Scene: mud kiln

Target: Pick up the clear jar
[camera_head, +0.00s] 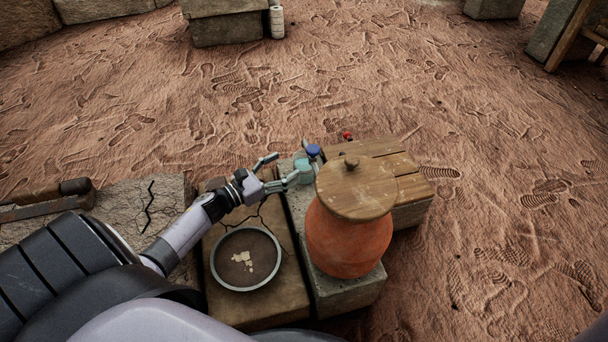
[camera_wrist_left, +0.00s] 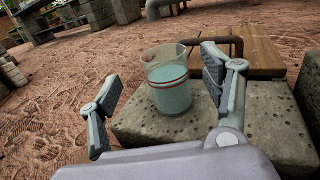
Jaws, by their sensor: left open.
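The clear jar (camera_wrist_left: 170,88) stands upright on a pitted stone block, holds a pale teal content and has red bands around it. In the head view the jar (camera_head: 304,169) is a small teal shape just beyond my left gripper (camera_head: 284,169), partly hidden by its finger. My left gripper is open and empty. In the left wrist view its fingers are spread on either side of the jar's line, with the jar ahead between them. The right finger looks close to the jar; I cannot tell whether it touches. My right gripper is not in view.
A large orange clay pot (camera_head: 348,243) with a wooden lid (camera_head: 357,190) stands close on the right. A blue-topped item (camera_head: 313,150) is right behind the jar. A wooden box (camera_head: 408,185) lies beyond. A round dish (camera_head: 245,281) sits on a slab below my arm.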

